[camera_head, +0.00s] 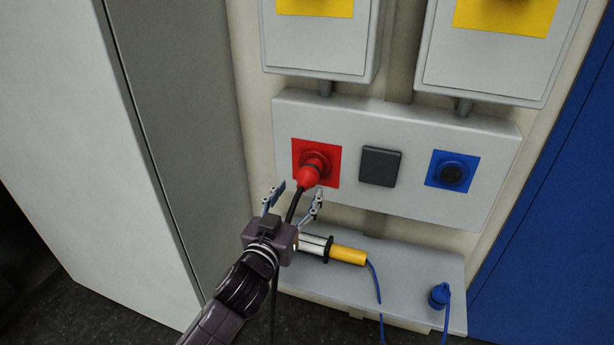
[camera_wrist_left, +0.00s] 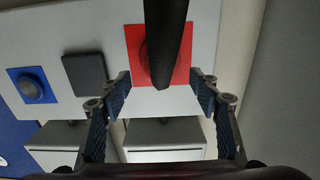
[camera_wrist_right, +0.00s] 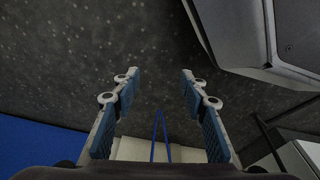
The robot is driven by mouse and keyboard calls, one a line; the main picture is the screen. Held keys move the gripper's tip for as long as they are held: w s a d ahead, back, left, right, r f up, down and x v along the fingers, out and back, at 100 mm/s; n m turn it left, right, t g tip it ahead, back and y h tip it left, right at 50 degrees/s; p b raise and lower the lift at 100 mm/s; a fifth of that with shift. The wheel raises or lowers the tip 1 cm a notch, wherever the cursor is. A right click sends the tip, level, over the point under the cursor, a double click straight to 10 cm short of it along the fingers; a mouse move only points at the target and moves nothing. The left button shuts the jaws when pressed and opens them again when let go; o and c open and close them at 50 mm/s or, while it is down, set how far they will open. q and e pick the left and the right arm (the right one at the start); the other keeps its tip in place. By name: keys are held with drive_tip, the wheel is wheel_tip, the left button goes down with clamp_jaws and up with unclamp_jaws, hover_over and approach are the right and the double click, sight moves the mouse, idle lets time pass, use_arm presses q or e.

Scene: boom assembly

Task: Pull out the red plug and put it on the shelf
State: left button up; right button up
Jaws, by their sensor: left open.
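The red plug (camera_head: 309,175) sits in a red socket (camera_head: 329,150) on a grey wall panel, with a black cable hanging from it. My left gripper (camera_head: 292,194) is open just below and in front of the plug, its fingers on either side of the cable. In the left wrist view the black cable passes above and between the open fingers (camera_wrist_left: 160,88), with the red socket plate (camera_wrist_left: 133,38) behind. The shelf (camera_head: 400,284) is the grey ledge below the panel. My right gripper (camera_wrist_right: 155,85) is open and empty over the dark floor; it is out of the head view.
A blue plug (camera_head: 438,295) with a blue cable stands at the shelf's right end. A black square cover (camera_head: 380,167) and a blue socket (camera_head: 452,171) are beside the red socket.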

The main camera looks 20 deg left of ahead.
sight(307, 178)
use_arm(q)
drive_tip(key=w+b, duration=0.1)
drive_tip(key=w, duration=0.3)
drive_tip(key=shift+w, duration=1.4)
drive_tip(key=shift+w+d, duration=0.1)
drive_tip(key=shift+w, duration=0.85)
use_arm(e)
drive_tip(key=shift+w+a+r, duration=0.1)
drive_tip(key=shift+w+r, duration=0.5)
drive_tip(key=shift+r, duration=0.2)
drive_tip(key=shift+w+r, duration=0.55)
drive_tip(key=shift+r, duration=0.25)
drive_tip(key=shift+s+f, duration=0.1)
drive_tip(key=shift+f, duration=0.4)
drive_tip(key=shift+s, duration=0.15)
drive_tip(key=shift+s+f, duration=0.1)
